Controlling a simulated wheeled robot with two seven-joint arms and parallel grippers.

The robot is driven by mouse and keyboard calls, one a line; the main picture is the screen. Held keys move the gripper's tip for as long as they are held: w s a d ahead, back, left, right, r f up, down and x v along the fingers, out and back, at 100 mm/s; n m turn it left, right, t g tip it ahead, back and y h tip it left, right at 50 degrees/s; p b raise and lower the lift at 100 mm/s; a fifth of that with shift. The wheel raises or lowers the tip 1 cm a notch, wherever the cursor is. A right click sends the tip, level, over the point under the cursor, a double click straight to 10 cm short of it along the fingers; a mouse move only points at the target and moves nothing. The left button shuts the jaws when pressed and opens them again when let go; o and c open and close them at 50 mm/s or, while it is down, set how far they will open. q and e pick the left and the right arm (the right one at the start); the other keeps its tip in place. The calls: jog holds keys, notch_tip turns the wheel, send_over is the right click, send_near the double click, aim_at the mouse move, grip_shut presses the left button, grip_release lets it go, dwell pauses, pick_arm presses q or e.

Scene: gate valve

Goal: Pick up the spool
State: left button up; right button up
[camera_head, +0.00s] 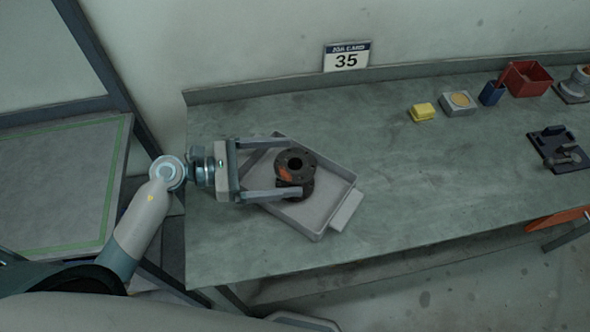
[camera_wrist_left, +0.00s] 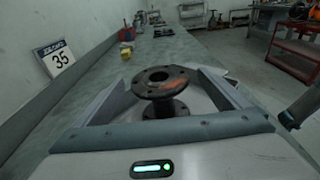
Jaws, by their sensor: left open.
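The spool (camera_head: 293,163) is a dark flanged piece with a round bore and an orange patch on its side. It stands upright in a grey tray (camera_head: 337,184) on the bench. My left gripper (camera_head: 283,167) is open, with one finger on the far side of the spool and one on the near side. In the left wrist view the spool (camera_wrist_left: 161,84) stands between the two fingers, with gaps visible on both sides of its upper flange. The near finger hides part of the lower flange in the head view. My right gripper is not in view.
The grey-green bench (camera_head: 420,170) is clear right of the tray. Farther right are a yellow block (camera_head: 422,112), a grey block with a tan disc (camera_head: 459,103), a blue cup (camera_head: 491,93), a red bin (camera_head: 528,78) and a dark fixture (camera_head: 558,149). A wall stands behind.

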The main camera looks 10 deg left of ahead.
aim_at(295, 163)
pick_arm(q)
jog(key=shift+p+x, duration=0.5)
jog(key=shift+x, duration=0.55)
jog(key=shift+w+d+f, duration=0.1)
jog(key=shift+w+d, duration=0.15)
jog(key=shift+d, duration=0.25)
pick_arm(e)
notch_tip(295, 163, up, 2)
pick_arm(q)
jog(key=c, duration=2.2)
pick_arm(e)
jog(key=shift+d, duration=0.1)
pick_arm(q)
jog(key=shift+o, duration=0.2)
jog(key=shift+r, duration=0.2)
